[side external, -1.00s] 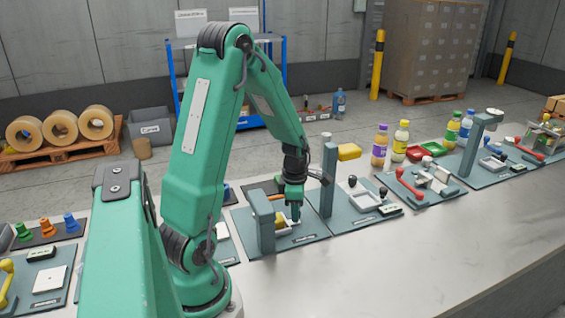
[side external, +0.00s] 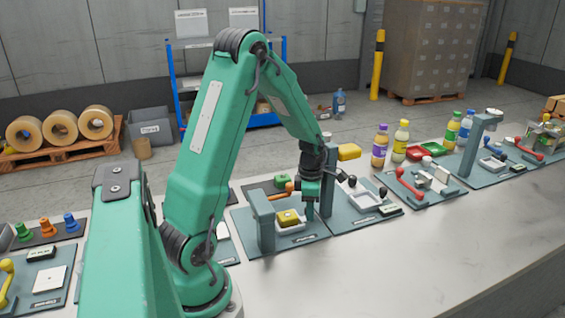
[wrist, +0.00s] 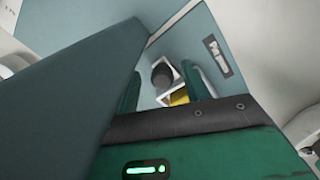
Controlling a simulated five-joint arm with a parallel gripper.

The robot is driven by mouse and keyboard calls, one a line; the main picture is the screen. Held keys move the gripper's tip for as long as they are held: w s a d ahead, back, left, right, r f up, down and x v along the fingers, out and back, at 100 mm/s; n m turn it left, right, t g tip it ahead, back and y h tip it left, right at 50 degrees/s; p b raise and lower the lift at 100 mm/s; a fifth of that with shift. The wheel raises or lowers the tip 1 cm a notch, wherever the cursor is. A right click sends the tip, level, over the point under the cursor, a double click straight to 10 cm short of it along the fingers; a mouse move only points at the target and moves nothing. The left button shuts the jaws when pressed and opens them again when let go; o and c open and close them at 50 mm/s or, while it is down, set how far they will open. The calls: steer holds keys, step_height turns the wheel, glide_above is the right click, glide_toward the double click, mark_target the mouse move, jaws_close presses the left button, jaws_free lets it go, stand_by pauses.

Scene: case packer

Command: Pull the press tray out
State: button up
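The press tray (side external: 297,229) is a white open frame holding a yellow block (side external: 288,217), on a grey-teal plate beside the press post (side external: 262,222). The tray also shows in the wrist view (wrist: 148,103), with a dark round knob (wrist: 163,75) at one end. My gripper (side external: 309,211) points down at the tray's right end. In the wrist view my two fingers (wrist: 164,84) stand apart on either side of the knob, with visible gaps. In the side view my gripper hides the knob.
Another station with a post (side external: 328,180) and yellow head (side external: 349,151) stands close behind my gripper. A red-handled station (side external: 411,188) lies farther right, with several bottles (side external: 380,146) behind. The front of the bench is clear.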

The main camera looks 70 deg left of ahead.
mark_target(305, 220)
steer(key=shift+s, duration=0.1)
steer(key=shift+s+r, duration=0.1)
steer(key=shift+r, duration=3.8)
steer(key=shift+r, duration=0.1)
steer(key=shift+s+a+r+m, duration=0.2)
steer(key=shift+r+m, duration=0.1)
steer(key=shift+r, duration=0.15)
steer(key=s+d+r+m+t, duration=0.2)
steer(key=s+d+r+m, duration=0.3)
steer(key=d+m, duration=0.5)
steer(key=s+d+r+m+t, duration=0.3)
steer(key=s+d+r+m, duration=0.3)
steer(key=m, duration=1.4)
steer(key=d+r, duration=0.1)
steer(key=d, duration=0.3)
steer(key=shift+s+d+r, duration=0.15)
steer(key=shift+s+r, duration=0.05)
steer(key=shift+r, duration=0.15)
